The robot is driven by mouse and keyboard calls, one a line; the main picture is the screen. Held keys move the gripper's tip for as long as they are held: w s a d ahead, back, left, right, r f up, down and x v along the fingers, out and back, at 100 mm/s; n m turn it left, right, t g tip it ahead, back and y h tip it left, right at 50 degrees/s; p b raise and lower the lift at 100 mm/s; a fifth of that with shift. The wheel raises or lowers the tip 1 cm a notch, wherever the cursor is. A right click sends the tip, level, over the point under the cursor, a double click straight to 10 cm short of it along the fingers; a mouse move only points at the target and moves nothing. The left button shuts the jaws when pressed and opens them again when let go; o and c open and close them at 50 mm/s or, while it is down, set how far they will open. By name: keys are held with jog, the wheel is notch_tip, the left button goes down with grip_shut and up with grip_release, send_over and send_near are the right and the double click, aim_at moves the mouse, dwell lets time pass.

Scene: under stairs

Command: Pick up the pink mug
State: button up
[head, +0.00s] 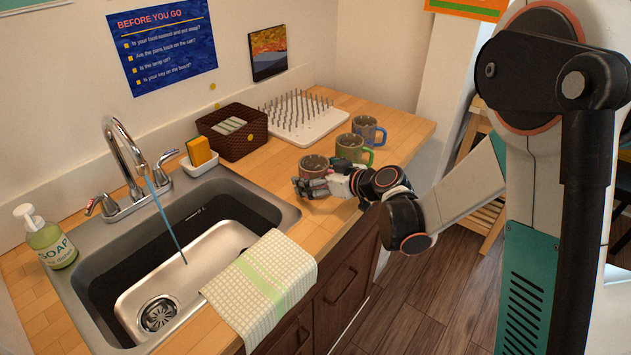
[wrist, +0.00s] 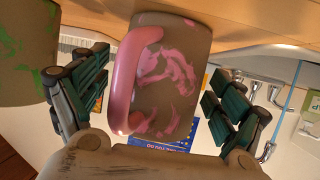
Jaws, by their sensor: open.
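The pink mug (head: 314,164) stands on the wooden counter, nearest the sink of a row of mugs. In the wrist view the mug (wrist: 180,80) is brown with pink patches, and its pink handle faces the camera; this view appears upside down. My gripper (head: 318,187) is at the mug's near side, low by the counter. In the wrist view my gripper (wrist: 160,98) is open, with one finger on each side of the mug. Gaps show between the fingers and the mug's sides. My gripper hides the lower part of the mug in the head view.
A green mug (head: 353,150) stands close to the right, with a blue mug (head: 371,128) behind it. A white drying rack (head: 318,125) and brown basket (head: 232,145) are behind. The sink (head: 285,213) is left; a checked towel (head: 262,283) hangs over the front edge.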

jog(key=c, duration=1.4)
jog(key=shift+r, duration=0.1)
notch_tip(320, 180, up, 20)
jog(key=p, duration=0.7)
